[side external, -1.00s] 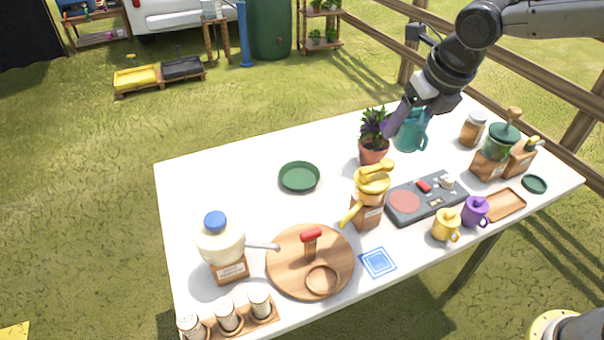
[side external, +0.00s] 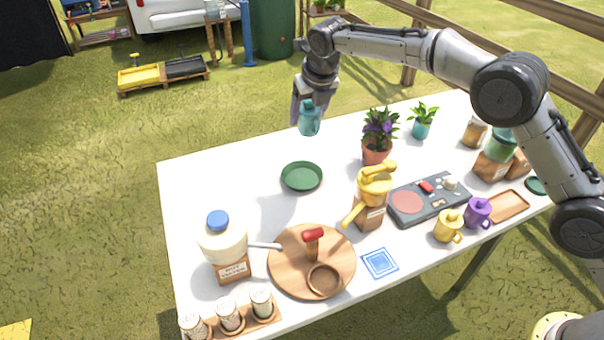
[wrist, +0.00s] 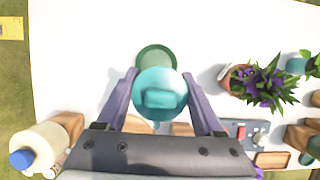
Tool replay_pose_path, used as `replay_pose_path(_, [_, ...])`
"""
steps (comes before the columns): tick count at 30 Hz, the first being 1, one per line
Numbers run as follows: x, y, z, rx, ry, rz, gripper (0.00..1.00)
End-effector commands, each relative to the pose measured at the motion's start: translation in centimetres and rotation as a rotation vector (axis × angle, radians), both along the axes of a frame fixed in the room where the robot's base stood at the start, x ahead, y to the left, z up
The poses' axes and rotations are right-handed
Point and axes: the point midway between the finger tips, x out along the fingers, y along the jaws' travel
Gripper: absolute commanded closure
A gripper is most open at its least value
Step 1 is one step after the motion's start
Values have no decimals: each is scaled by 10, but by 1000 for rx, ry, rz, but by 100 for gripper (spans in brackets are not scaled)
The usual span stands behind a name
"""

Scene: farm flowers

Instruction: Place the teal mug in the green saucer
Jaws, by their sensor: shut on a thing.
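The teal mug (side external: 309,119) is held in the air by my gripper (side external: 308,104), above the far part of the table. My gripper is shut on it. In the wrist view the mug (wrist: 160,92) sits between the two purple-grey fingers of my gripper (wrist: 160,100). The green saucer (side external: 301,177) lies flat and empty on the white table, below and nearer the front than the mug in the side view. In the wrist view the saucer (wrist: 156,53) is partly hidden behind the mug.
A purple-flowered pot (side external: 377,150) stands right of the saucer, with a teal-potted plant (side external: 422,123) beyond it. A yellow grinder (side external: 371,198), a round wooden tray (side external: 280,272) and a blue-lidded jar (side external: 222,245) stand nearer the front. The table around the saucer is clear.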

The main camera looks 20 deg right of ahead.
Motion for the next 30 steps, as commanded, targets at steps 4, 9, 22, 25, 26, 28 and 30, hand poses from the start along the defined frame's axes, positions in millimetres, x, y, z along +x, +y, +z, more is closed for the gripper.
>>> replay_pose_path(4, [3,4,-36,-1,2,4,100])
replay_pose_path(9, [1,4,-59,-1,1,6,100])
replay_pose_path(22, [1,4,-114,-1,2,5,100])
replay_pose_path(25, [1,4,-130,-1,2,6,100])
replay_pose_path(26, [1,4,-135,-1,2,6,100])
replay_pose_path(28, [1,4,-144,-2,1,7,100])
replay_pose_path(30, [1,4,-151,0,-1,6,100])
